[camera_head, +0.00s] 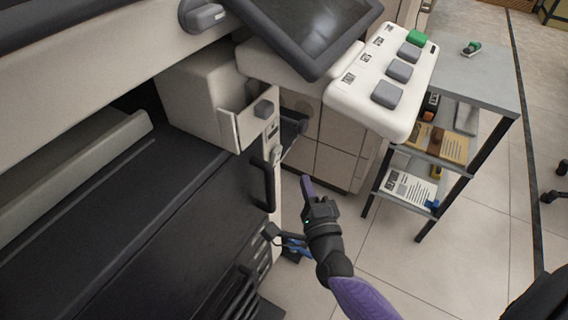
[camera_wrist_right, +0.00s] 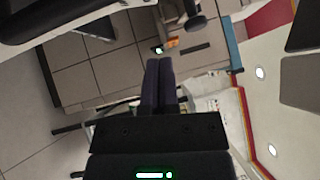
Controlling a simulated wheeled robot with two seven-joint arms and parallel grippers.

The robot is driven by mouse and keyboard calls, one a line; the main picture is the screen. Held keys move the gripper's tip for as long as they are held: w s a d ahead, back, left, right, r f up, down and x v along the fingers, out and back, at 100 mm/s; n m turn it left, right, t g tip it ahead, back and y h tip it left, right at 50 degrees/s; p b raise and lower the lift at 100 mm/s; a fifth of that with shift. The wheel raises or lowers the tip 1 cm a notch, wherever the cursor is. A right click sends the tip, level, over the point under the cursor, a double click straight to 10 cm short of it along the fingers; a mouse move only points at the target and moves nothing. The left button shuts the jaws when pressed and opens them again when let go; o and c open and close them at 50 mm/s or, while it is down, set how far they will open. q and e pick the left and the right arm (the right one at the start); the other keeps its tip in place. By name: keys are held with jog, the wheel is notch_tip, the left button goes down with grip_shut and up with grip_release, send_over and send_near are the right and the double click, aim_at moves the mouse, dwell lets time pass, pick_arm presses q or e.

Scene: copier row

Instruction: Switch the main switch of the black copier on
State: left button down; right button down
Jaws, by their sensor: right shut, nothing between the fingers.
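The copier beside me has a beige body (camera_head: 200,85) and dark front and lower parts (camera_head: 150,215). A narrow light side strip (camera_head: 273,135) carries small dark fittings and a black handle (camera_head: 263,184). I cannot tell which fitting is the main switch, nor its position. My right gripper (camera_head: 306,183) is shut and empty, pointing up just right of the strip, apparently apart from it. My left gripper is not in view.
A dark tilted screen (camera_head: 305,30) and a white button panel (camera_head: 385,75) with grey keys and a green key (camera_head: 416,38) overhang the area. A grey shelf cart (camera_head: 470,75) holding papers stands at the right. Tiled floor (camera_head: 480,240) is open at lower right.

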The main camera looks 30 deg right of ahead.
aim_at(281, 149)
jog(key=w, duration=0.2)
jog(key=w+b, duration=0.1)
jog(key=w, duration=0.1)
jog(key=w+a+r, duration=0.1)
jog(key=w, duration=0.2)
jog(key=shift+b, duration=0.3)
jog(key=shift+r, duration=0.1)
jog(key=shift+r, duration=0.1)
